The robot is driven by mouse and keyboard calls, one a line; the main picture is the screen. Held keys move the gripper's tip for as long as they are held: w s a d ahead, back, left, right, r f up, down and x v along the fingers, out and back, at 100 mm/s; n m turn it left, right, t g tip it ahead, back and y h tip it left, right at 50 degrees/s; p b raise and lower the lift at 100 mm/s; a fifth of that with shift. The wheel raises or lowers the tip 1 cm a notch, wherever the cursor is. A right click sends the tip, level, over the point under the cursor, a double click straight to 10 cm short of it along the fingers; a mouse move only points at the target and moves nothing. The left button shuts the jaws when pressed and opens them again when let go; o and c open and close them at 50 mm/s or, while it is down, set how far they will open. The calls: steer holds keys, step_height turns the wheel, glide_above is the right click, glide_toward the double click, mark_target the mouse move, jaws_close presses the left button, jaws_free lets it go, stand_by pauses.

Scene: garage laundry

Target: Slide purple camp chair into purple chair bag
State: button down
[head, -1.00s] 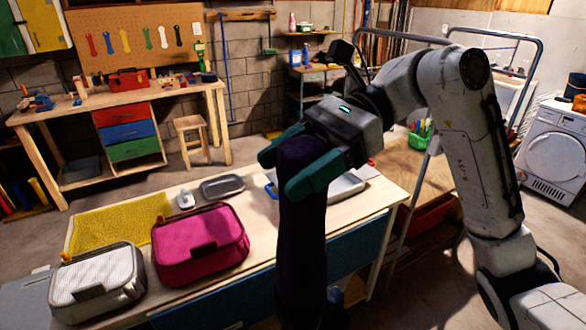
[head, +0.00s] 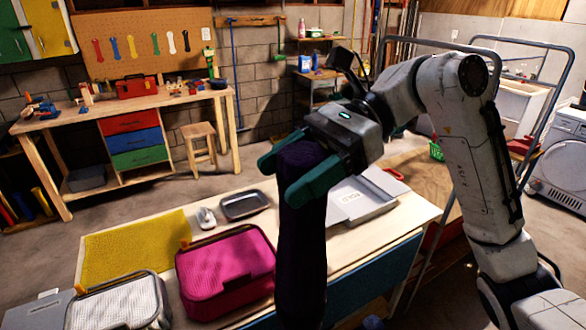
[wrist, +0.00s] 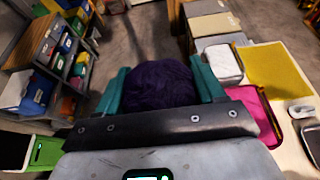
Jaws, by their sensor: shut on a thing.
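My gripper (head: 284,178) is shut on a long dark purple bundle (head: 302,245), which looks like the folded purple camp chair. The bundle hangs upright, with its top between my two green fingers. Its lower end runs out of the bottom of the head view. In the wrist view, the bundle's rounded, wrinkled top (wrist: 158,86) sits between my fingers (wrist: 161,72). I cannot make out a separate purple chair bag in either view.
In the head view, a table behind the bundle holds a magenta case (head: 226,268), a white-topped case (head: 115,302), a yellow mat (head: 135,248), a dark tray (head: 244,204) and a grey open box (head: 362,197). A workbench (head: 125,106) and stool (head: 200,142) stand farther back. Floor between is clear.

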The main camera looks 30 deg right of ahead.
mark_target(283, 202)
steer(key=shift+f, duration=0.65)
steer(key=shift+f+b, duration=0.7)
steer(key=shift+f, duration=0.05)
steer(key=shift+d+f, duration=0.1)
steer(key=shift+f, duration=0.35)
stand_by(0.6)
